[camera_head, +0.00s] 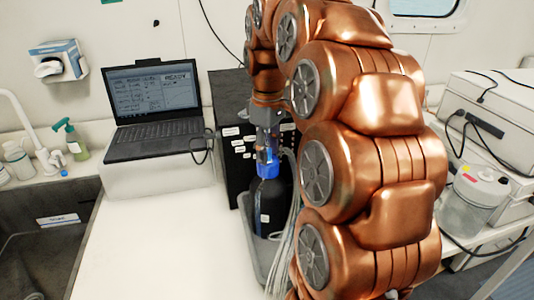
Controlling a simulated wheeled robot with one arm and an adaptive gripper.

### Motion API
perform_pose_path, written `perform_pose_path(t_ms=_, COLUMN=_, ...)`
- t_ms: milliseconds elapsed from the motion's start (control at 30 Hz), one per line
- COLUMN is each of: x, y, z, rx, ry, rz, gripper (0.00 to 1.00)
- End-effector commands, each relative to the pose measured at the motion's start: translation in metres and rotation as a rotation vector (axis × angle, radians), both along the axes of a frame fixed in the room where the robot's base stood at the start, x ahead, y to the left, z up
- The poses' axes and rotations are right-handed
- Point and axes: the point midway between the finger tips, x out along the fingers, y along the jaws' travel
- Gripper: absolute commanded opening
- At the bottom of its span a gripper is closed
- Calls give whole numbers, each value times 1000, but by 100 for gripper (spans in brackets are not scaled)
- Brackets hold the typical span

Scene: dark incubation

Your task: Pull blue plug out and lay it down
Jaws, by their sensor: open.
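The blue plug (268,170) sits at the top of a black bottle (269,207), which stands upright in a grey tray (257,262). My gripper (267,153) points down from above, right over the plug, with its fingers at the plug's upper part. The jaws are open. I cannot tell whether the fingers touch the plug. My copper arm hides the right side of the tray and part of the bottle's surroundings.
A black box with labels (228,120) stands close behind the bottle. Pale tubes (284,235) run down beside the bottle. A laptop (155,105) sits on a white box at left, beyond a sink (45,245). The white counter (150,250) left of the tray is clear.

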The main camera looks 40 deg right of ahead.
Motion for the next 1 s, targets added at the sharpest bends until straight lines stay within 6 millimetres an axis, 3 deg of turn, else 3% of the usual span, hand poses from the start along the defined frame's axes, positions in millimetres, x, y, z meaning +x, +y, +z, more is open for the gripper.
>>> perform_pose_path(t_ms=700, x=0, y=0, z=0, rx=0, ry=0, rz=0, gripper=41)
perform_pose_path(t_ms=1000, x=0, y=0, z=0, rx=1, ry=0, rz=0, gripper=11)
